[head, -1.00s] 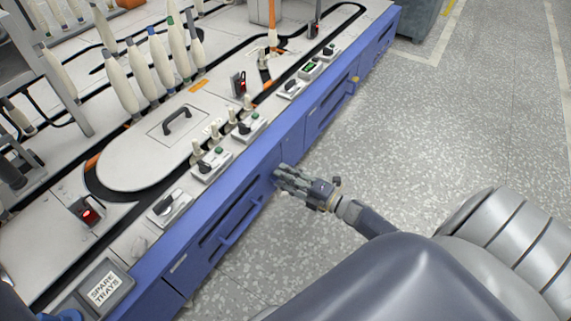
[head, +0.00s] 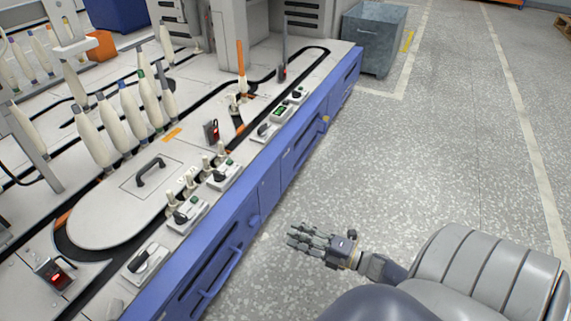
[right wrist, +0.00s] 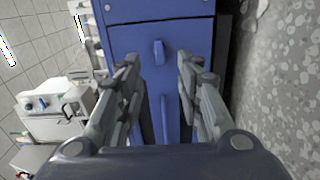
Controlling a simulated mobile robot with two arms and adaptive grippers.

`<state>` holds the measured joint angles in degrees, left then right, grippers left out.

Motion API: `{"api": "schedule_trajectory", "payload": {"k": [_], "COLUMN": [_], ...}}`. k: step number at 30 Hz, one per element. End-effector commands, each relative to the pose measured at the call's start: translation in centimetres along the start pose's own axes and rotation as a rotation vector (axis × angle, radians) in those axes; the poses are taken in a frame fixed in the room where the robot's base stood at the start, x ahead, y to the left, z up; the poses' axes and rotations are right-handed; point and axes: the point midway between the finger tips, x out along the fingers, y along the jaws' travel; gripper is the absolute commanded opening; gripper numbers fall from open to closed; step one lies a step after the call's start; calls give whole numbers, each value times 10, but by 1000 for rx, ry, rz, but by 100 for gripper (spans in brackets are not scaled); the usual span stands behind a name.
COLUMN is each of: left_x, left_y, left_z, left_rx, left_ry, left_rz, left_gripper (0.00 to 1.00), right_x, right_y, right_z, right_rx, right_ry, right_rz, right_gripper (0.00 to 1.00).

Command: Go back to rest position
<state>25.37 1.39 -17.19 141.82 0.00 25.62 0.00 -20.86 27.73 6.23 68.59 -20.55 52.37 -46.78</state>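My right gripper (head: 312,240) is over the bare floor in the head view, to the right of the blue front of the machine. It is apart from the machine. In the right wrist view its two fingers (right wrist: 160,85) stand apart with nothing between them, and a blue panel with a handle (right wrist: 159,52) shows beyond. My left gripper is not in the head view.
The long machine with a blue front (head: 262,195) runs along the left, with several bobbins (head: 130,108) on its top. A grey bin (head: 372,38) stands at the back. The speckled floor (head: 440,150) on the right is clear.

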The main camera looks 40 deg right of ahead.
Motion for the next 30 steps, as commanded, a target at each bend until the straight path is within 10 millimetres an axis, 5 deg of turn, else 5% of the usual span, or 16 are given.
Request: {"api": "schedule_trajectory", "payload": {"k": [22, 26, 30], "left_x": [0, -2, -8], "left_y": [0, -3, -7], "left_z": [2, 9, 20], "left_rx": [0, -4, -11], "left_ry": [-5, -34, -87], "left_rz": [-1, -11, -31], "left_gripper": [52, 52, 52], "right_x": [-3, 18, 53], "right_y": [6, 41, 117], "right_z": [-4, -29, -83], "right_rx": [8, 79, 240], "right_ry": [6, 42, 127], "right_rz": [12, 85, 237], "right_gripper": [33, 33, 33]}}
